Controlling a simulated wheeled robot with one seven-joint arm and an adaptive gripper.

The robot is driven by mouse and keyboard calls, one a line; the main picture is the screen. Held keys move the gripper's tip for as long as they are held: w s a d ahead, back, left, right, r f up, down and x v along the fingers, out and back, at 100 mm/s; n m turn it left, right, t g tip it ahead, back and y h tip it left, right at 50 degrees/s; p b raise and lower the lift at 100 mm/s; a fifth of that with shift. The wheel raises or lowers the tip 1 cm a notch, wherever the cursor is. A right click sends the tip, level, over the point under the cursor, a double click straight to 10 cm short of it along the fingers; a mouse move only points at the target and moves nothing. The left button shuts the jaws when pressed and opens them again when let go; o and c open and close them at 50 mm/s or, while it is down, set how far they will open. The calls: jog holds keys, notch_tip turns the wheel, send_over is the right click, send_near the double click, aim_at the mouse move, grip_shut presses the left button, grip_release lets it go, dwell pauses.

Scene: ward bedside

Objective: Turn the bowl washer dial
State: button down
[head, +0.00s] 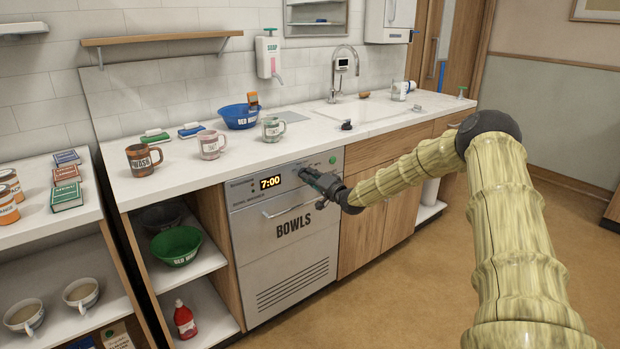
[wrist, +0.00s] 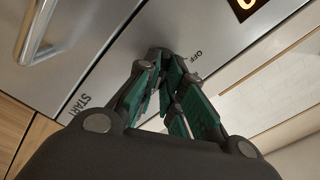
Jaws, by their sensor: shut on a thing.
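The bowl washer (head: 290,250) is the grey front labelled BOWLS under the counter, with a lit 7:00 display (head: 270,182) on its top panel. My gripper (head: 310,176) reaches that panel from the right, just right of the display. In the wrist view my gripper (wrist: 163,66) has its green-padded fingers closed together at the dark dial (wrist: 158,51), and it is shut on it. The fingers hide most of the dial, so its pointer cannot be read. The words START and OFF show on the panel around it.
The washer's bar handle (head: 294,208) runs below the panel. Mugs (head: 144,160), a blue bowl (head: 240,117) and a soap dispenser (head: 268,57) are at the counter above. Open shelves with a green bowl (head: 176,247) stand left. The floor (head: 400,290) in front is clear.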

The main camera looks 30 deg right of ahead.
jog(key=shift+d+r, duration=0.2)
jog(key=c, duration=1.5)
grip_release()
jog(key=shift+d+f, duration=0.1)
jog(key=shift+d, duration=0.05)
jog(key=shift+c, duration=0.2)
jog(key=shift+a, duration=0.2)
jog(key=shift+a, duration=0.1)
jog(key=shift+s, duration=0.1)
jog(key=s+d, duration=0.1)
jog(key=s, duration=1)
jog(key=shift+s, duration=0.35)
jog(key=shift+d+f, duration=0.1)
